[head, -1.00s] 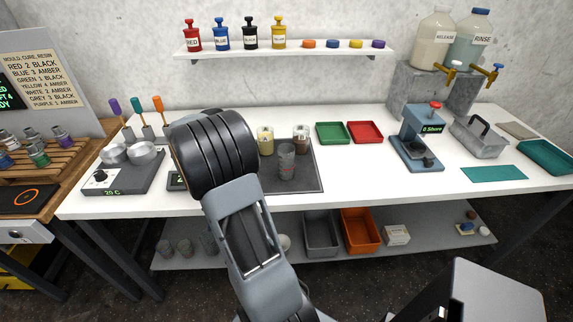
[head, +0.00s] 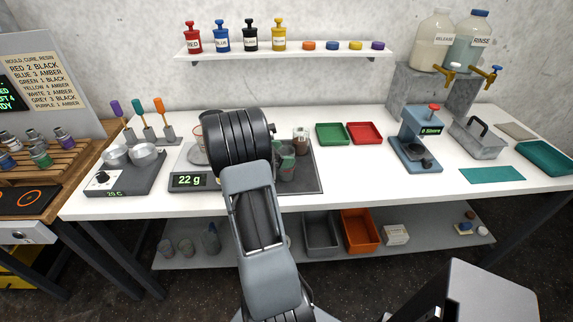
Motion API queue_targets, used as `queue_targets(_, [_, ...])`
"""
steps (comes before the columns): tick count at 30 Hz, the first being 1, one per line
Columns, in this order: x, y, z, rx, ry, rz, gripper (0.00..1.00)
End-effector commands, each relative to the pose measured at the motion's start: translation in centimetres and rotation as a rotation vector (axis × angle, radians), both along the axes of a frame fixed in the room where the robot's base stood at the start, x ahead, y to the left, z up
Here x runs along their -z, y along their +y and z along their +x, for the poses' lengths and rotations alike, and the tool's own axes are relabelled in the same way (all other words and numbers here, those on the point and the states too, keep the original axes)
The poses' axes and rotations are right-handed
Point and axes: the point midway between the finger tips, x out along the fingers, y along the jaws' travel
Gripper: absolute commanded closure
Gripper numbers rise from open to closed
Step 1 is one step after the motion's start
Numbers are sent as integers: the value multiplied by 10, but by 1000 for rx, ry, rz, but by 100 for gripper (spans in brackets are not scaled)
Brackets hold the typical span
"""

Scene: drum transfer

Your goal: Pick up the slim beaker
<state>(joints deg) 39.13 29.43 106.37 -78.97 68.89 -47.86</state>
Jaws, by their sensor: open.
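A clear grey beaker (head: 287,172), narrow and upright, stands on the dark mat (head: 313,181) in the middle of the table. It looks like the slim beaker, but I cannot be sure. Its upper part shows greenish beside my wrist.
A brown-and-white cup (head: 300,140) stands at the back of the mat. A green tray (head: 331,133) and a red tray (head: 365,133) lie to the right. A hotplate (head: 123,181) stands left of the scale. The table's front right is clear.

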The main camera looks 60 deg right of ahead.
Motion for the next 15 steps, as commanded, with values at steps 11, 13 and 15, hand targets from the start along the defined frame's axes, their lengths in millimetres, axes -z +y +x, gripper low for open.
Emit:
queue_targets(11, [7, -15, -9, -1, -1, -1, 9])
queue_targets(13, [7, -15, -9, -1, -1, -1, 9])
queue_targets(15, [7, -15, -9, -1, -1, -1, 13])
